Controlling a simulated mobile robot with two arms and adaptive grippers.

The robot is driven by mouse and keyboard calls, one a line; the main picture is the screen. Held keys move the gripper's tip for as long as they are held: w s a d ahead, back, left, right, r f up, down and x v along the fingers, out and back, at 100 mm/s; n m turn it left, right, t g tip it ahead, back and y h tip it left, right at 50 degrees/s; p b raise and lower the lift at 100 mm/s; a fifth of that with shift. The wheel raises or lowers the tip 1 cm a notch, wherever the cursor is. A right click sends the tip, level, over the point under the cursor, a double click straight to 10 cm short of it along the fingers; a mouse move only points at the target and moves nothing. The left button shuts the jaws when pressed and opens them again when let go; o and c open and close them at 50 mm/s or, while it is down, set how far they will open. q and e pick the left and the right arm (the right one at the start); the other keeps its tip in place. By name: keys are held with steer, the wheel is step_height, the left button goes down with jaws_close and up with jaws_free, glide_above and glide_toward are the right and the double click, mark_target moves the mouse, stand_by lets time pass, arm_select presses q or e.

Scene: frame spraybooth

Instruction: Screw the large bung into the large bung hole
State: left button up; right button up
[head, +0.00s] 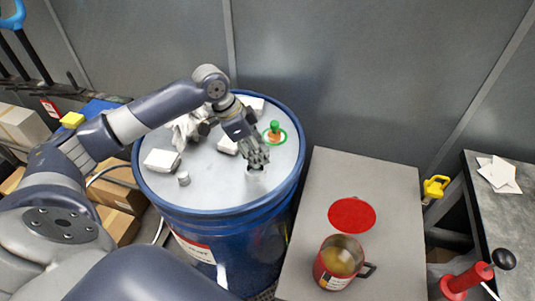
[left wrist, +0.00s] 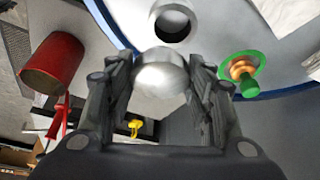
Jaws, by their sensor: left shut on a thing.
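My left gripper (head: 256,160) reaches down over the right part of the drum's grey top (head: 215,185). In the left wrist view my left gripper (left wrist: 160,88) is shut on the large bung (left wrist: 160,76), a silver round plug between its fingers. The large bung hole (left wrist: 173,24), a dark opening with a pale rim, shows just beyond the bung, which appears apart from it. In the head view the gripper largely hides the bung and hole. My right gripper is not in view.
On the drum (head: 215,225) lie a small silver cap (head: 184,179), white blocks (head: 162,161), a crumpled cloth (head: 187,127) and a green-ringed fitting (head: 274,135). A grey cabinet (head: 390,210) to the right bears a red disc (head: 352,215) and a red jug (head: 338,262).

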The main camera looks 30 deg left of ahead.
arm_select(q)
steer(key=shift+w+a+r+m, duration=0.1)
steer(key=shift+a+r+m, duration=0.05)
steer(key=shift+a, duration=0.2)
steer(key=shift+w+a+r+m, duration=0.1)
steer(key=shift+a+m, duration=0.05)
steer(key=shift+a, duration=0.35)
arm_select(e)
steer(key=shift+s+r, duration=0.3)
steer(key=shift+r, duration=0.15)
arm_select(q)
steer(key=shift+p, duration=0.35)
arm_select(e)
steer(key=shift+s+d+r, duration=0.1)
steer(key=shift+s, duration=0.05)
arm_select(q)
steer(key=shift+r+p, duration=0.1)
steer(key=shift+p, duration=0.3)
steer(key=shift+f+b, duration=0.8)
steer(key=shift+f, duration=1.75)
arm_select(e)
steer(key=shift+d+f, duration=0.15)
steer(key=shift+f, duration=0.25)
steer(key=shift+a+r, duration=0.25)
arm_select(q)
steer(key=shift+p, duration=0.5)
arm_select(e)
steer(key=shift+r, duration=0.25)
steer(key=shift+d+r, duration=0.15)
